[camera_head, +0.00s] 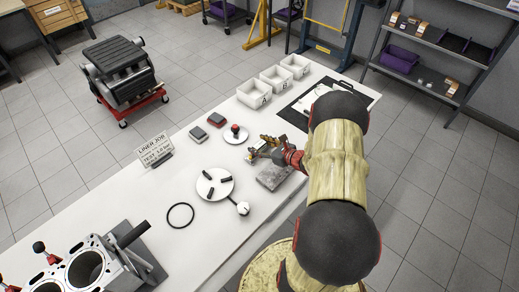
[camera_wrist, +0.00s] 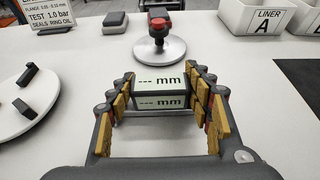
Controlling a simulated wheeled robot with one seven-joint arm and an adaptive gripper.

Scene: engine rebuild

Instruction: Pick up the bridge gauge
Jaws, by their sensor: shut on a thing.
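The bridge gauge (camera_wrist: 160,102) shows in the wrist view as a small dark box with two pale faces reading "--- mm". My gripper (camera_wrist: 161,84) has its jointed, yellow-padded fingers on the left and right sides of it and is shut on it. In the head view my gripper (camera_head: 264,147) is over the white bench, beside a grey flat block (camera_head: 274,177). The gauge is mostly hidden there by the fingers. I cannot tell whether the gauge touches the bench.
A white round plate (camera_head: 214,186) with black pieces lies to the left. White lettered bins (camera_head: 254,94) stand farther back. An engine block (camera_head: 85,268) occupies the near left; a black ring (camera_head: 181,205) lies on the bench.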

